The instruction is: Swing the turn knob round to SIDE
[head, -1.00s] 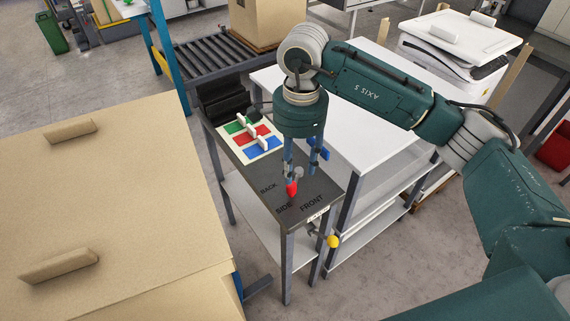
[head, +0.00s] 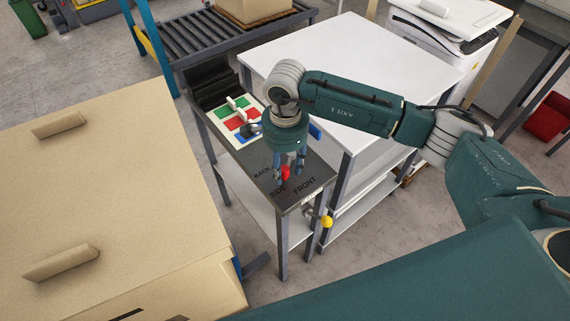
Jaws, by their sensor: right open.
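The turn knob (head: 285,172) shows as a small red part on the dark top of a narrow stand (head: 314,168). The words BACK, SIDE and FRONT are printed around its near side. My right gripper (head: 289,174) points down over it, fingers apart, one on the left and one on the right of the red part. The fingers and wrist hide much of the knob, so I cannot tell whether they touch it or exactly which word it points to. My left gripper is out of view.
A board with green, red and blue patches (head: 243,138) lies behind my gripper. A yellow ball handle (head: 326,221) sticks out from the stand's front. A white table (head: 340,60) stands close on the right, a beige cabinet (head: 110,190) on the left.

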